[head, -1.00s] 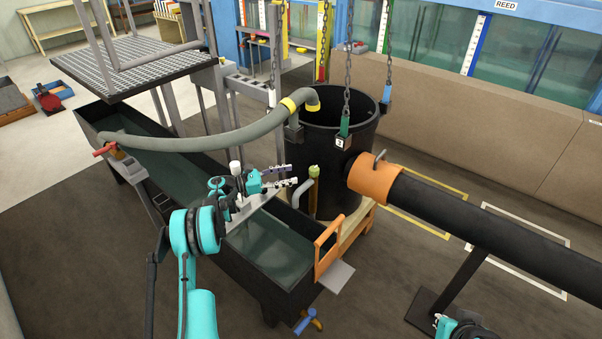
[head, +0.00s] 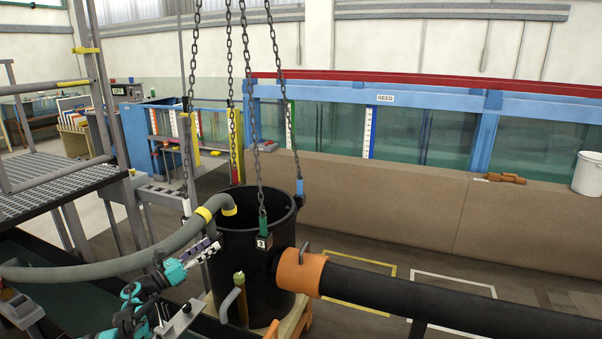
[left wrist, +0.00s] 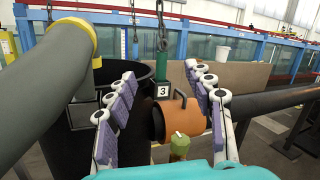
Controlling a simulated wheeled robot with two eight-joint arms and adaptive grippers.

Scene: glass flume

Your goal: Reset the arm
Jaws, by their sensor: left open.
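My left gripper (head: 207,250) is open and empty, its two fingers apart. It hovers to the left of the black barrel (head: 240,255) and close to the grey hose (head: 130,262). In the left wrist view, the open fingers of the left gripper (left wrist: 166,76) spread with purple pads on their inner sides. Between them show the orange collar (left wrist: 183,118), a tag marked 3 (left wrist: 163,90) and a green-topped valve (left wrist: 180,145). No contact is visible. My right gripper is out of view.
A black pipe (head: 430,302) runs right from the orange collar. Chains (head: 277,95) hang over the barrel. A grated platform (head: 50,190) stands at left. A blue-framed glass flume (head: 420,135) and a white bucket (head: 590,174) are at the back. Floor beyond the pipe looks clear.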

